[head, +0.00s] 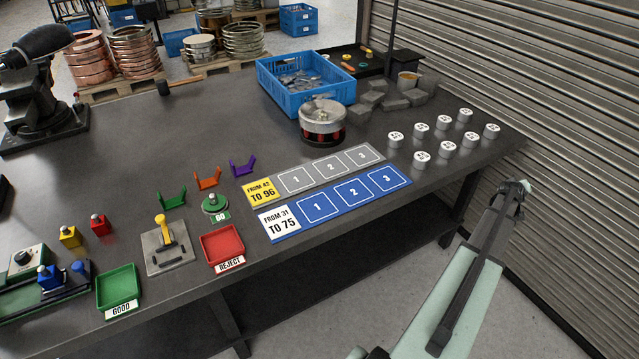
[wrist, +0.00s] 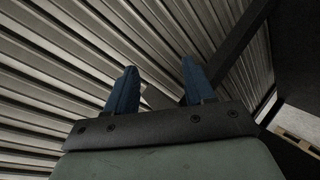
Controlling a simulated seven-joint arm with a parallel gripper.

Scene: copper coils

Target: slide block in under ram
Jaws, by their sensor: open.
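My gripper (wrist: 158,85) shows in the wrist view with two blue fingers apart and nothing between them. It faces the ribbed shutter, away from the bench objects. In the head view my arm is at the right, beyond the bench's front edge. Small knobbed blocks stand at the bench's left front: a yellow block (head: 69,237), a red block (head: 99,224) and a blue block (head: 49,277) at a green fixture (head: 20,300). I cannot tell which block is meant. A dark machine (head: 40,85) stands at the far left; I cannot make out a ram on it.
A lever plate (head: 168,246), green tray (head: 118,288), red tray (head: 222,246) and numbered strips (head: 333,204) lie along the front. A round pot (head: 322,122), blue crate (head: 305,85) and several white-topped cylinders (head: 422,160) stand farther right. The bench's middle (head: 170,130) is clear.

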